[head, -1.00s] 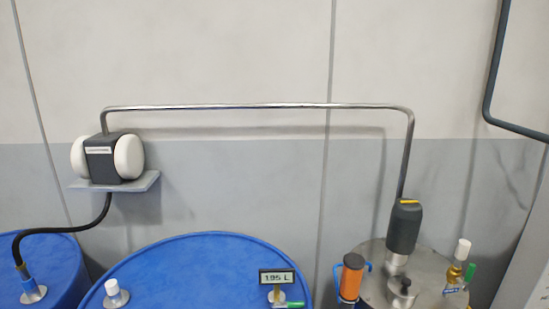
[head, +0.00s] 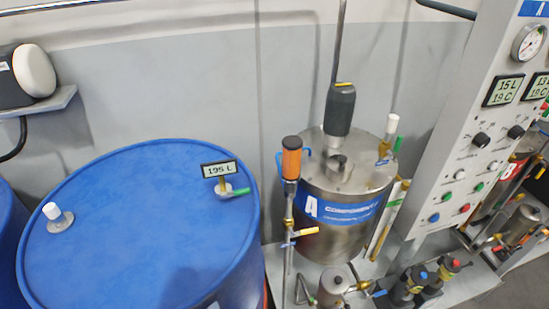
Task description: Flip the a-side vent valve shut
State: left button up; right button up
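The steel tank marked A (head: 335,235), with a blue "COMPONENT" label band, stands right of the middle in the head view. On the right of its lid is a small brass valve (head: 383,154) with a white cap (head: 392,122) above it and a green lever (head: 397,145) beside it. The lever points up and slightly right in the picture; whether it is open or shut cannot be told. It looks like the A-side vent valve. Neither of my grippers is in view.
A blue drum (head: 140,235) with a 195 L display (head: 219,169) and another green lever (head: 239,192) stands left. An orange-topped cylinder (head: 291,160) stands left of the tank. A control panel (head: 470,150) with knobs and buttons rises right. Pumps (head: 405,285) stand low in front.

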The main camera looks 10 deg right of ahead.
aim_at(397, 143)
jog(key=l, duration=1.4)
jog(key=u, duration=0.05)
